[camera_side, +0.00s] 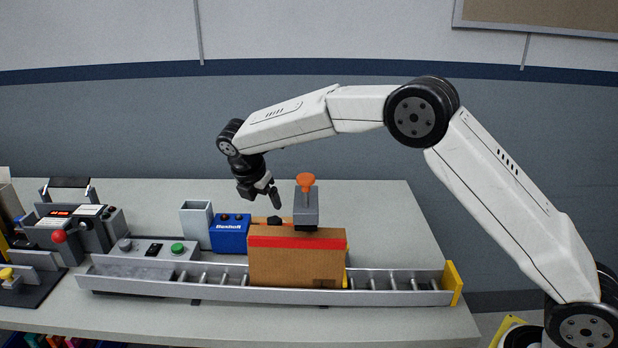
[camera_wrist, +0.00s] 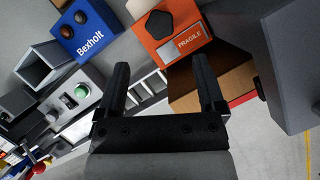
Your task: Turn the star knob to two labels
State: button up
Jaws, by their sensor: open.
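In the side view the dark knob (camera_side: 274,220) shows just behind the cardboard box, which hides most of the orange box. My gripper (camera_side: 272,197) hangs above the knob, pointing down, apart from it. In the wrist view my gripper (camera_wrist: 161,76) has its two fingers spread with nothing between them, and the knob lies beyond the fingertips. The knob's label markings cannot be read.
A taped cardboard box (camera_side: 297,265) stands on the roller conveyor (camera_side: 210,277). A grey block with an orange handle (camera_side: 306,207) rises close to my gripper's right. The blue Bexholt box (camera_side: 230,234) and a grey open bin (camera_side: 196,224) are left. Back right tabletop is clear.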

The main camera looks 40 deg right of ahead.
aim_at(274, 220)
jog(key=shift+f, duration=0.1)
jog(key=shift+x, duration=3.8)
grip_shut()
